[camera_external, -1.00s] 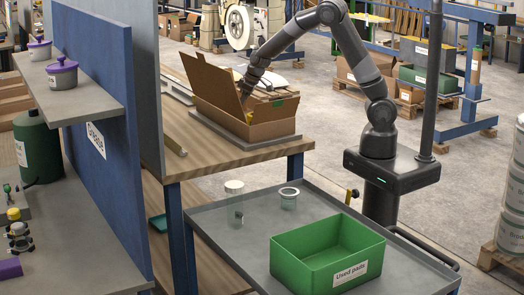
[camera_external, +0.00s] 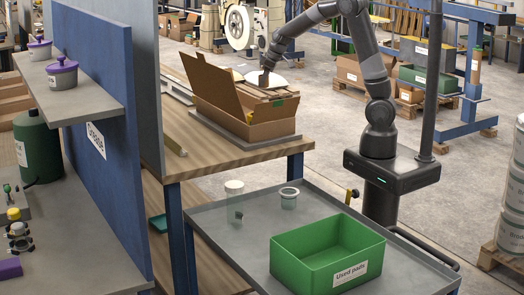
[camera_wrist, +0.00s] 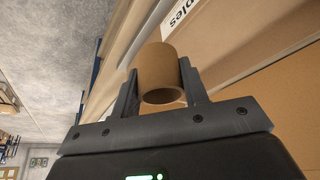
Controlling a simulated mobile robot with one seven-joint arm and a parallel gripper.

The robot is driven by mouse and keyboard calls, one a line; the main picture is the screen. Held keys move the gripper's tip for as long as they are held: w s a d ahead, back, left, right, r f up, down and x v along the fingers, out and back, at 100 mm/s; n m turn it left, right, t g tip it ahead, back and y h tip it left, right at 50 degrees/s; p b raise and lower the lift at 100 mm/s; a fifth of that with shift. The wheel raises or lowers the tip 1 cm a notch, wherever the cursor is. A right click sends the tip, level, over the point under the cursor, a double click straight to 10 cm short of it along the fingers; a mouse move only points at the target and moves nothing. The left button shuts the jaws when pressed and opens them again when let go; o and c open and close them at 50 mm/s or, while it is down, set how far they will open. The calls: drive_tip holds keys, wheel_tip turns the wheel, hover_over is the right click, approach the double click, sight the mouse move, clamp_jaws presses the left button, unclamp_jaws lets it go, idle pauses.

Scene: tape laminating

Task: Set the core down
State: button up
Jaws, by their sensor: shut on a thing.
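The core is a short brown cardboard tube (camera_wrist: 160,66), seen in the wrist view with its hollow end toward the camera. My gripper (camera_wrist: 158,76) is shut on it, one dark finger on each side. In the external view my gripper (camera_external: 264,79) points down at the far side of the open cardboard box (camera_external: 272,131), just above its rim. The core cannot be made out clearly there. What lies under the core is not clear in either view.
The box stands on a grey mat on the wooden bench (camera_external: 230,155), its flap raised at left. A grey table (camera_external: 225,250) in front holds a green bin (camera_external: 310,275) labelled "Used pads" and two small containers. Cardboard panels run close to the core in the wrist view.

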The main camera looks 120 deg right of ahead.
wheel_tip(320, 180, up, 18)
drive_tip(key=w+a+n+y, duration=0.1)
drive_tip(key=w+a+n, duration=0.1)
drive_tip(key=w+a, duration=0.75)
drive_tip(key=w+a+r+n+t+y, duration=0.1)
drive_tip(key=w+a+n, duration=0.25)
drive_tip(key=w, duration=1.05)
drive_tip(key=w+a+n, duration=0.2)
drive_tip(key=w+a, duration=0.6)
drive_tip(key=w, duration=0.4)
drive_tip(key=n+y, duration=0.4)
drive_tip(key=n, duration=0.4)
hover_over(254, 252)
drive_tip(key=s+d, duration=0.1)
drive_tip(key=f, duration=0.1)
drive_tip(key=shift+g, duration=0.3)
wheel_tip(254, 252, down, 44)
drive_tip(key=shift+r, duration=0.25)
drive_tip(key=shift+s+f, duration=0.1)
